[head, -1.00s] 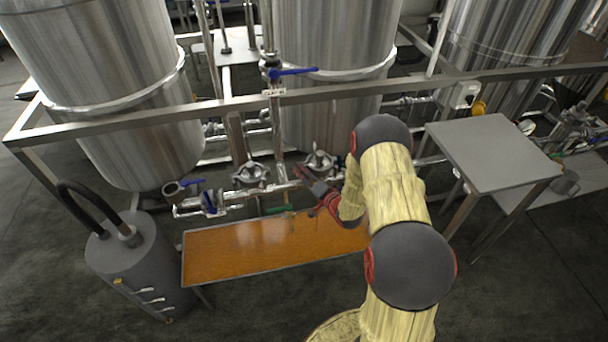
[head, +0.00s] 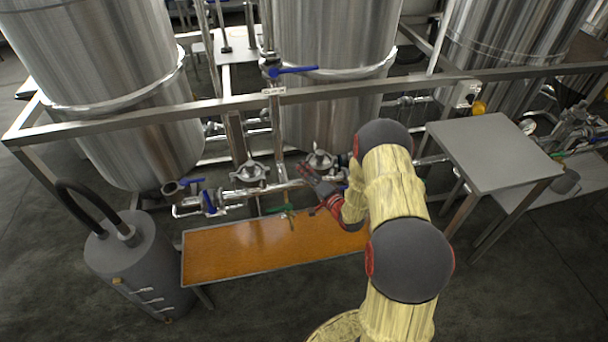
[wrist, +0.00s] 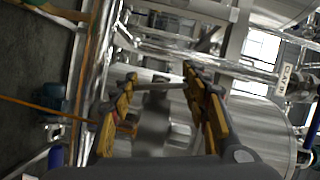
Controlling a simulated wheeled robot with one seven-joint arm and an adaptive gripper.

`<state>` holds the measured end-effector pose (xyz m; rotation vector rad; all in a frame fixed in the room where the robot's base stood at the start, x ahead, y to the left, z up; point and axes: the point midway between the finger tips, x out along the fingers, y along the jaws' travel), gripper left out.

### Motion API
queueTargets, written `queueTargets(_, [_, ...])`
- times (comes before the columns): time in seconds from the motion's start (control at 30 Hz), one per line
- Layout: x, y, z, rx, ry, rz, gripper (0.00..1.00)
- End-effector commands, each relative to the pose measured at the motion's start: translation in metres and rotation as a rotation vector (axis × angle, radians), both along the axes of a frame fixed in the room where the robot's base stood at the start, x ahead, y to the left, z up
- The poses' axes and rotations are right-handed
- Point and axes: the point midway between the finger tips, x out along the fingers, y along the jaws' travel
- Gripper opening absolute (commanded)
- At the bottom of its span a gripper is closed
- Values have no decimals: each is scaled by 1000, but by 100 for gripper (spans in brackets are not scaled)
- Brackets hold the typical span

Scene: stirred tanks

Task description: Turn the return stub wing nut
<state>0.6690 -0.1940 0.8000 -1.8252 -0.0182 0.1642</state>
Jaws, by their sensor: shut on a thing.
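My gripper (head: 308,171) is at the pipework in front of the middle tank, above the back edge of the orange-topped table. In the wrist view its two yellow-padded fingers (wrist: 158,88) stand on either side of a thin grey metal bar (wrist: 160,85), seemingly a wing of the return stub wing nut. The jaws are shut on it. The rest of the nut is blurred and partly hidden between the fingers. In the head view the nut is too small to make out by the fingertips.
The orange-topped table (head: 240,254) stands below the pipes. Two handwheel-like fittings, left (head: 250,172) and right (head: 319,160), sit near my gripper. A blue-handled valve (head: 209,201) is to the left. A frame rail (head: 200,111) crosses above. A grey side table (head: 492,155) stands right of my arm.

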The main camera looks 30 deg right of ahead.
Motion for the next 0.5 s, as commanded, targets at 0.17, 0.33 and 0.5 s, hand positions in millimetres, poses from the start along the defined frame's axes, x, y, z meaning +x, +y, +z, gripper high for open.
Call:
queueTargets(0.17, [-1,0,-3,111,-30,-1,21])
queueTargets(0.33, [-1,0,-2,192,-52,-1,21])
queueTargets(0.5, [-1,0,-2,237,-65,-1,21])
